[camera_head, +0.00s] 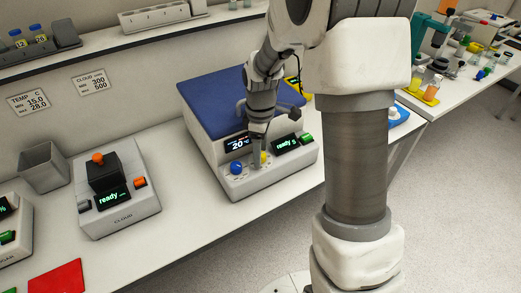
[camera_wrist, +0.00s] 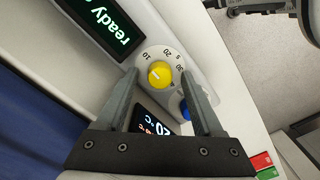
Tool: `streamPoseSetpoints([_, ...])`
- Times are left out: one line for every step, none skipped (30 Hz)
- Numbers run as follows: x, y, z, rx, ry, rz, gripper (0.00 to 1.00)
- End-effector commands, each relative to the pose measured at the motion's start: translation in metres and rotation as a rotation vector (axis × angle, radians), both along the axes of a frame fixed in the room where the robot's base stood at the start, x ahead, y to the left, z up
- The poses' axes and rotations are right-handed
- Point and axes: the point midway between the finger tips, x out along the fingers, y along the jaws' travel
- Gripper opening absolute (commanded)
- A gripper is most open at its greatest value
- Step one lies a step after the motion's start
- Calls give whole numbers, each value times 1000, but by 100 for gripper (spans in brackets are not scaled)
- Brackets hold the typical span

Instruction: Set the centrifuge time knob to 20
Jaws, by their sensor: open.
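The centrifuge (camera_head: 212,104) has a blue lid, a "20" °C display and a green display that appears to read "ready 5". Its yellow knob (camera_head: 264,158) is partly hidden by my gripper (camera_head: 257,160) in the head view. In the wrist view the yellow knob (camera_wrist: 160,75) sits on a round pale dial with numbers including 10, 20 and 30. It bears a small white mark, whose exact setting I cannot tell. My gripper (camera_wrist: 160,79) is open, with a finger on either side of the knob. I cannot tell whether they touch it.
A blue knob (camera_head: 236,168) sits left of the yellow one, close to a finger in the wrist view (camera_wrist: 185,110). A green button (camera_head: 306,140) is at the panel's right. The cloud device (camera_head: 118,200) stands left, with clear bench between.

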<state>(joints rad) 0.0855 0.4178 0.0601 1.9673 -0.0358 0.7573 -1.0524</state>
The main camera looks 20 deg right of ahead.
Motion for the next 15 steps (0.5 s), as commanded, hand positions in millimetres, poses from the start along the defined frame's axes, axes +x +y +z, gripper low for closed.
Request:
streamPoseSetpoints([0,0,0,0,0,0,69])
streamPoseSetpoints([0,0,0,0,0,0,69])
streamPoseSetpoints([0,0,0,0,0,0,69])
streamPoseSetpoints([0,0,0,0,0,0,69])
streamPoseSetpoints([0,0,0,0,0,0,69])
streamPoseSetpoints([0,0,0,0,0,0,69])
streamPoseSetpoints([0,0,0,0,0,0,63])
streamPoseSetpoints([0,0,0,0,0,0,58])
streamPoseSetpoints([0,0,0,0,0,0,51])
streamPoseSetpoints([0,0,0,0,0,0,45])
streamPoseSetpoints([0,0,0,0,0,0,40])
streamPoseSetpoints([0,0,0,0,0,-1,33])
streamPoseSetpoints([0,0,0,0,0,-1,27])
streamPoseSetpoints([0,0,0,0,0,-1,22])
streamPoseSetpoints([0,0,0,0,0,-1,15])
